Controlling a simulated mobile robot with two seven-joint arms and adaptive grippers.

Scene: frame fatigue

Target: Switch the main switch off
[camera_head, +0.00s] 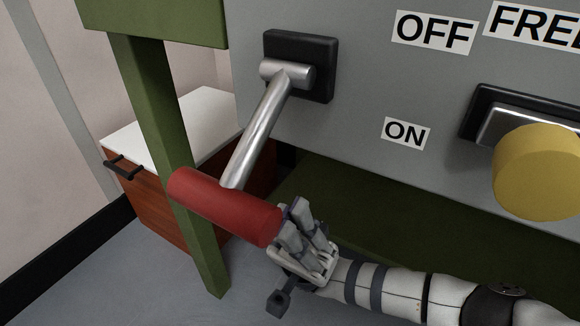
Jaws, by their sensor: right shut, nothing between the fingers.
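The main switch is a lever with a silver shaft (258,130) and a red cylindrical handle (222,205). Its shaft joins a black mount (318,70) on the grey panel (350,110). The lever hangs down and forward, on the level of the ON label (405,134) or below it. The OFF label (435,33) is higher on the panel. My right gripper (294,212) is shut and empty at the right end of the red handle. Its fingertips overlap that end in the picture; I cannot tell if they touch. My left gripper is not in view.
A yellow knob (538,172) on a dark mount juts out at the right, above my right arm. A green post (165,150) stands left of and behind the handle. A wooden cabinet with a white top (185,125) stands behind the post. Grey floor is clear at lower left.

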